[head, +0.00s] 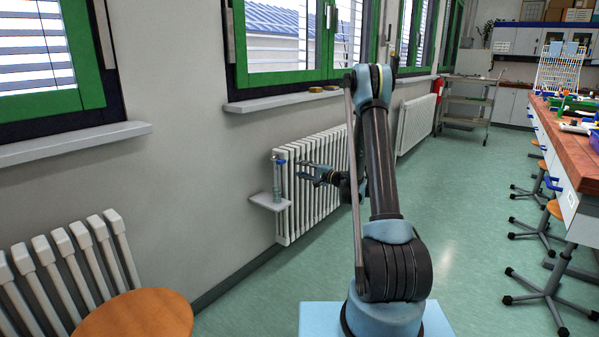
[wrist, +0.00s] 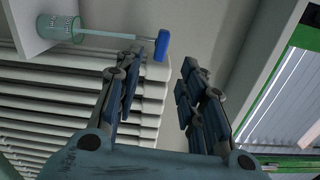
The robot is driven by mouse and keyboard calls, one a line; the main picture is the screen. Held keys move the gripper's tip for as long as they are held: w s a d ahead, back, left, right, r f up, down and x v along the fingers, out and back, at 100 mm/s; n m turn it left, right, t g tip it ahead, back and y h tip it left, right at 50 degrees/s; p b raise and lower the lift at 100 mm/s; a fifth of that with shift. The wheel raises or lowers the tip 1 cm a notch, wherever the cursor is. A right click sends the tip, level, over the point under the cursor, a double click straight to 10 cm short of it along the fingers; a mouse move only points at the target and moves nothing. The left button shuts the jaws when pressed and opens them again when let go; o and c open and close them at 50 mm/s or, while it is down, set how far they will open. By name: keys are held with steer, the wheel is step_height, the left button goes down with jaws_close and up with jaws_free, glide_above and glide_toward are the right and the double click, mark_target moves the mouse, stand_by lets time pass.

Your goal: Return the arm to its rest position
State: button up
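My gripper (head: 302,170) is in front of the white radiator in the head view, at the end of my extended arm. In the wrist view my gripper (wrist: 161,62) has its two fingers well apart with nothing held between them. A thin rod with a blue head (wrist: 162,45) stands in a clear, green-tinted cup (wrist: 62,28), close beyond the left finger. In the head view the blue top (head: 280,161) of this rod shows just left of my gripper. The cup rests on a small white wall shelf (head: 268,203).
White radiators (head: 318,148) line the wall under green-framed windows and stone sills (head: 285,102). A round wooden stool seat (head: 140,315) is at the front left. The green floor (head: 480,270) between is clear.

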steer(key=s+d+r+n+g+h, duration=0.15)
steer(key=s+r, duration=0.25)
steer(key=s, duration=0.4)
steer(key=s+r+n+g+h, duration=0.2)
steer(key=s+r, duration=0.1)
steer(key=s, duration=0.5)
steer(key=s+d+r+n+g+h, duration=0.1)
steer(key=s+r+n+g+h, duration=0.1)
steer(key=s+r, duration=0.35)
steer(key=s+d+f+n+g+h, duration=0.1)
steer(key=s+d+f+h, duration=0.2)
steer(key=s, duration=0.8)
steer(key=s+d+f+n+g+h, duration=0.1)
steer(key=s+d+f+h, duration=0.2)
steer(key=s+d, duration=0.5)
steer(key=s+d+f+n+g+h, duration=0.1)
steer(key=s+d+f+h, duration=0.2)
steer(key=s, duration=1.3)
steer(key=d+f, duration=0.2)
steer(key=shift+s+d, duration=0.2)
steer(key=shift+d, duration=0.15)
steer(key=shift+w+f, duration=0.15)
steer(key=shift+w, duration=0.35)
